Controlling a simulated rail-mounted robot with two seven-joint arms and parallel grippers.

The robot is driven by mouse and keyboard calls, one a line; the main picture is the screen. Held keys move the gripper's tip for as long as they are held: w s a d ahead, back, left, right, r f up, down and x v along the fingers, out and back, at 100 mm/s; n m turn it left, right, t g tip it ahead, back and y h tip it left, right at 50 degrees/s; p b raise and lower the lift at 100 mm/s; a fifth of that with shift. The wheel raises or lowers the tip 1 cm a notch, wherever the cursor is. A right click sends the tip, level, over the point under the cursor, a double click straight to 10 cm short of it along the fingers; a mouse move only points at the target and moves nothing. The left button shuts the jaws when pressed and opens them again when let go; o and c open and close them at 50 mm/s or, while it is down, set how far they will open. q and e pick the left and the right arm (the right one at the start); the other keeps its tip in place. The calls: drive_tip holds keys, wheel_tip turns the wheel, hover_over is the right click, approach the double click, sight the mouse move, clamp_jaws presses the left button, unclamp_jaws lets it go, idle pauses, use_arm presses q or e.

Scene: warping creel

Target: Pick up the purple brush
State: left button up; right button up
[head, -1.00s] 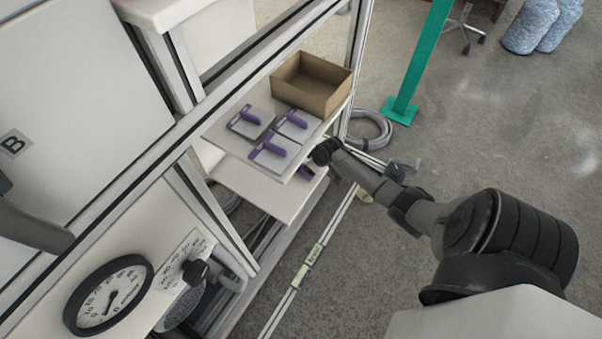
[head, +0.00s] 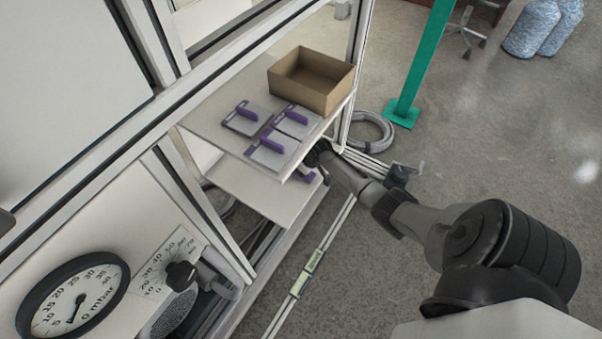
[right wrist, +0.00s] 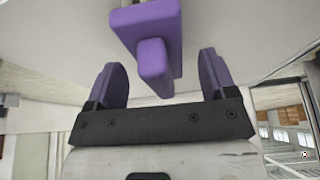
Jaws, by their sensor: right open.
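A purple brush (right wrist: 152,50) shows in the right wrist view as a block with a handle-like part pointing toward the camera. My right gripper (right wrist: 162,80) is open, with one finger on each side of the handle and visible gaps between. In the head view, my right gripper reaches in at the edge of the lower shelf, mostly hidden by the upper shelf and my wrist. A small purple part (head: 302,177) shows there; I cannot tell whether it is brush or finger. Three grey plates with purple handles (head: 270,145) lie on the upper shelf. My left gripper is not in view.
An open cardboard box (head: 312,82) stands at the upper shelf's back. The lower shelf (head: 250,190) is close beneath the upper shelf (head: 205,120). A green post (head: 425,60), coiled hose (head: 372,130) and floor rails lie beyond. A dial gauge (head: 72,300) is at lower left.

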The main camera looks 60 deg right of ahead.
drive_tip(key=c, duration=1.1)
drive_tip(key=shift+o, duration=0.2)
drive_tip(key=shift+r, duration=0.15)
